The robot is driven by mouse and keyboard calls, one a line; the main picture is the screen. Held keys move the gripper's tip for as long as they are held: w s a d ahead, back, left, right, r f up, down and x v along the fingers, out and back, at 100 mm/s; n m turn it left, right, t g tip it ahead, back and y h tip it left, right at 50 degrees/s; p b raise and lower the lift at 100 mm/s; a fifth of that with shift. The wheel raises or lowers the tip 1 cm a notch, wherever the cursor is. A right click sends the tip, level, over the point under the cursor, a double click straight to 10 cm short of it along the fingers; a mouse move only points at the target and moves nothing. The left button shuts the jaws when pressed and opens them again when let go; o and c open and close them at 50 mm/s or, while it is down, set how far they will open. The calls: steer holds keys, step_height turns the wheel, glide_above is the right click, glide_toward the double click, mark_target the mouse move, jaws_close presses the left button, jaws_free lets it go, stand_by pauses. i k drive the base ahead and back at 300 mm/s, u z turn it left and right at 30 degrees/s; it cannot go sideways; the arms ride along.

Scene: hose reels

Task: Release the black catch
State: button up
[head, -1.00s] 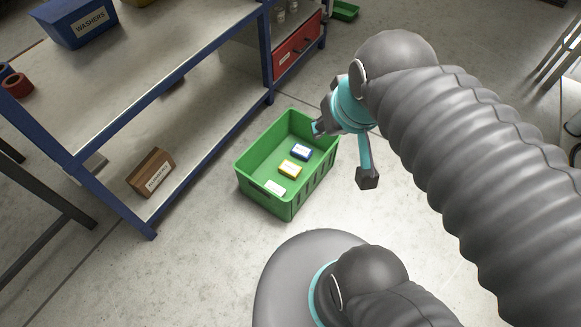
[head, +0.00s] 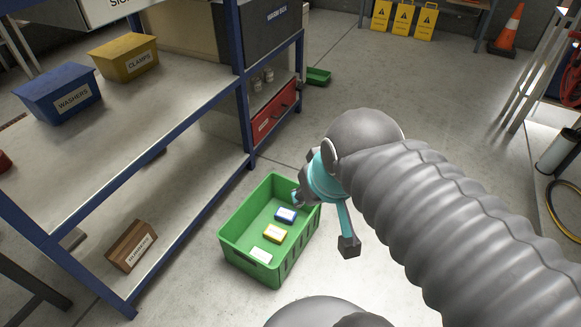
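I cannot make out a black catch in the head view. Part of a red reel (head: 573,78) shows at the right edge, cut off by the frame. My gripper (head: 323,222) hangs near the middle of the view, beside and above the right side of a green crate. Its two fingers are spread wide, with nothing seen between them. The reel is well away from my gripper, far to the right.
The green crate (head: 232,246) on the floor holds small blue, yellow and white boxes. A blue-framed shelf (head: 190,125) with bins stands at left. Yellow signs (head: 403,19) and an orange cone (head: 508,30) stand at the back. A coiled hose (head: 553,212) lies at right. The centre-back floor is clear.

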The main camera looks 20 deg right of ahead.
mark_target(299, 88)
steer(key=k, duration=1.25)
steer(key=z, duration=1.1)
steer(key=i, duration=1.65)
steer(key=z, duration=0.3)
steer(key=i, duration=1.3)
steer(key=u, duration=1.5)
steer(key=i, duration=0.75)
steer(key=u, duration=0.75)
